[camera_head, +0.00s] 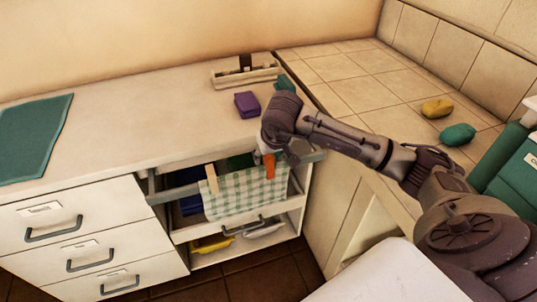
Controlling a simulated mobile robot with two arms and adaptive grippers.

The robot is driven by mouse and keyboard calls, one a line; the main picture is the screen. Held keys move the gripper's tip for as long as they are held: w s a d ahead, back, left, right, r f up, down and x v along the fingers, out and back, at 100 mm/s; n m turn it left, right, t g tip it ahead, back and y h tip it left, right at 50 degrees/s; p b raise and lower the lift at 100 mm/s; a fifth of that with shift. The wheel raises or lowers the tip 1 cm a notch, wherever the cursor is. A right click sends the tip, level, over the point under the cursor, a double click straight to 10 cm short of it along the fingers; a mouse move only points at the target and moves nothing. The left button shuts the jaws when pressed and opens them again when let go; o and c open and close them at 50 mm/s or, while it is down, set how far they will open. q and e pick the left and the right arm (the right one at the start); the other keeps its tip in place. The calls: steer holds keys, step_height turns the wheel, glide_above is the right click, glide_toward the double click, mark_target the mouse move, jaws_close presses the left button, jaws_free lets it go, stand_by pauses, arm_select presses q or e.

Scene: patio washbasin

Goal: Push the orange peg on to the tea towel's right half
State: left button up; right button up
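The green-and-white checked tea towel (240,196) hangs over the front rail below the counter. A pale wooden peg (211,178) sits upright on the towel's left part. The orange peg (269,166) is at the top edge of the towel's right part, upright, directly below my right gripper (278,154). The gripper's fingers are dark, small and partly hidden by the wrist, so whether they are open or shut on the peg is unclear. How far the peg sits down over the rail cannot be told. My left gripper is not in view.
A purple block (247,104) and a wooden rack (245,75) stand on the counter (150,115). A teal cloth (35,138) lies at left. Yellow (437,108) and green (457,134) lumps lie on the tiled top. Drawers (75,225) fill the lower left.

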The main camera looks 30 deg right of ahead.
steer(key=v, duration=1.2)
